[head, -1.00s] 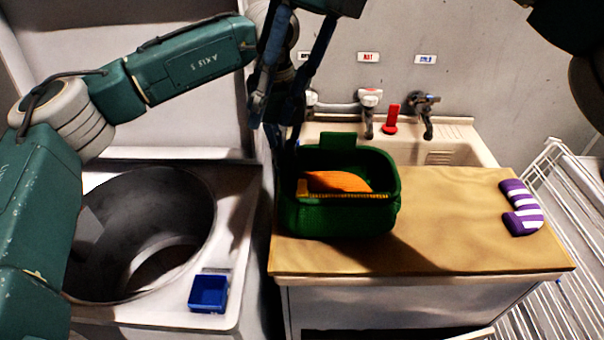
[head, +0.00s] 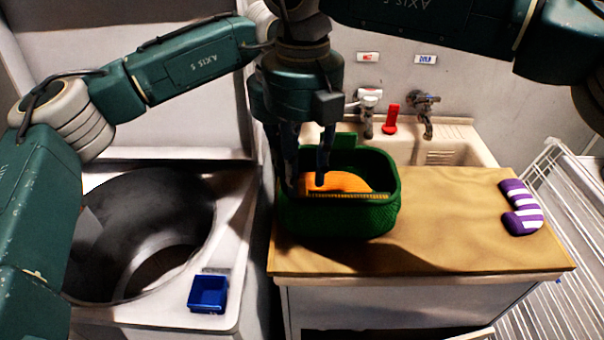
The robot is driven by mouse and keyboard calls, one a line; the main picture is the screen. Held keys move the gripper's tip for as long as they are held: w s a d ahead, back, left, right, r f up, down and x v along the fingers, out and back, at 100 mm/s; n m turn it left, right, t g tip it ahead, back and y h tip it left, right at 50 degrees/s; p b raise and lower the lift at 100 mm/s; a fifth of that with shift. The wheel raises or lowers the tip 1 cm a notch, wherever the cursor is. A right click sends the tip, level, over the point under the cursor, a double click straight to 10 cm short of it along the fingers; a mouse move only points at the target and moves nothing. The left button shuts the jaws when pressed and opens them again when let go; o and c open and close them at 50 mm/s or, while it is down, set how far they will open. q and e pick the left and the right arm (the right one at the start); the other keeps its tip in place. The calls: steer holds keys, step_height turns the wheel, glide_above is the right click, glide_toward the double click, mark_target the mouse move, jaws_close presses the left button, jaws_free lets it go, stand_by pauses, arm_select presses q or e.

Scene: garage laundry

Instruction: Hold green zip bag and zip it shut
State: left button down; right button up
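The green zip bag (head: 345,219) stands on the wooden worktop with its top open. An orange thing (head: 345,181) shows inside. A yellow-orange zip line (head: 350,194) runs along the front rim. My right gripper (head: 306,184) points down over the bag's left part, fingers apart, tips close to the left end of the zip. I cannot tell whether they touch it. My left arm reaches in from the left behind the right gripper, which hides most of the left gripper, so its fingers cannot be made out.
The worktop (head: 450,235) is clear right of the bag, up to a purple-and-white striped thing (head: 521,208). A sink with taps (head: 427,115) and a red item (head: 391,120) lies behind. A dark drum opening (head: 140,230) and a blue box (head: 208,293) are at left; a white rack (head: 560,220) at right.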

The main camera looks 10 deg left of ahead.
steer(key=shift+f, duration=0.65)
jaws_close()
steer(key=w+d, duration=0.1)
steer(key=d, duration=0.3)
steer(key=w+d, duration=0.1)
steer(key=d, duration=0.4)
steer(key=w+d, duration=0.1)
steer(key=d, duration=0.4)
steer(key=shift+d, duration=0.1)
arm_select(q)
steer(key=shift+a, duration=0.1)
